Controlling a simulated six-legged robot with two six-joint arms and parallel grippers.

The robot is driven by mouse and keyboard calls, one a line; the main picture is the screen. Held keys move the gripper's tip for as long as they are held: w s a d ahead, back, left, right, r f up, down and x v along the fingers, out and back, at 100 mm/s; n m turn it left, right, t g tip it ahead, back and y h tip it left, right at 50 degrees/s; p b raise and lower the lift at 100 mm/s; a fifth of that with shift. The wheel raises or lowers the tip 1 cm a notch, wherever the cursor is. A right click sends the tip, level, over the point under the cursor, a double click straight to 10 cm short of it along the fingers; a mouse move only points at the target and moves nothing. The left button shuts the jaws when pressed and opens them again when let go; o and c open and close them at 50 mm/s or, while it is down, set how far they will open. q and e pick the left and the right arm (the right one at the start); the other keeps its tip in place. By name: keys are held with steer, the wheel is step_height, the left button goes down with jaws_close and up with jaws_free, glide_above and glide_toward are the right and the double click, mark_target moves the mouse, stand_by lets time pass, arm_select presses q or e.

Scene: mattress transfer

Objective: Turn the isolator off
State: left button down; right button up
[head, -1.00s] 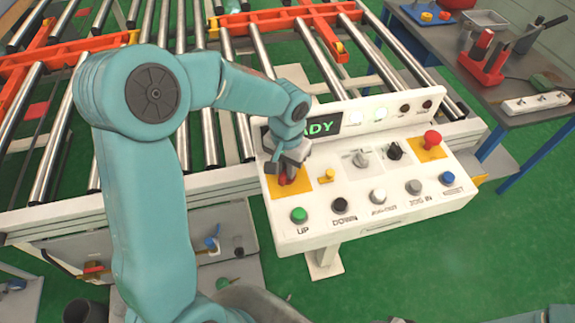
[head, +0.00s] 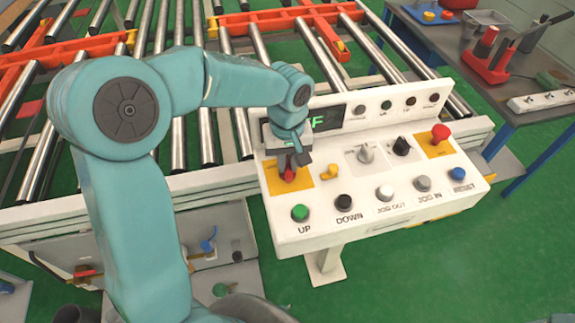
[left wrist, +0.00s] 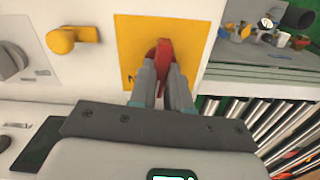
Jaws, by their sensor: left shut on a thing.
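The isolator is a red rotary handle (head: 288,174) on a yellow plate (head: 305,182) at the left end of the white control panel (head: 350,225). In the left wrist view the red handle (left wrist: 164,58) stands between the fingers, on its yellow plate (left wrist: 130,45). My left gripper (head: 290,160) is shut on this handle; its fingertips (left wrist: 162,85) also show in the left wrist view. The display (head: 318,120) is partly hidden by my arm; the visible green letters end in "F". The panel's indicator lamps look dark. My right gripper is not in view.
A yellow key-like knob (head: 328,172), a grey selector (head: 365,153), a black selector (head: 401,146) and a red emergency button (head: 440,133) stand nearby. A row of push buttons (head: 385,193) runs along the front. A roller conveyor (head: 240,130) lies behind; a cluttered bench (head: 490,85) stands at right.

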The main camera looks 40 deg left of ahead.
mark_target(287, 165)
arm_select(q)
steer(key=n+b, duration=0.2)
steer(key=n, duration=0.3)
steer(key=shift+w+a+n, duration=0.1)
steer(key=shift+n, duration=0.2)
steer(key=shift+r+n+b, duration=0.15)
steer(key=shift+n+b, duration=0.7)
steer(key=shift+n, duration=1.45)
steer(key=c, duration=1.1)
jaws_free()
step_height(287, 165, up, 16)
steer(key=shift+r+p, duration=0.15)
steer(key=shift+p, duration=0.9)
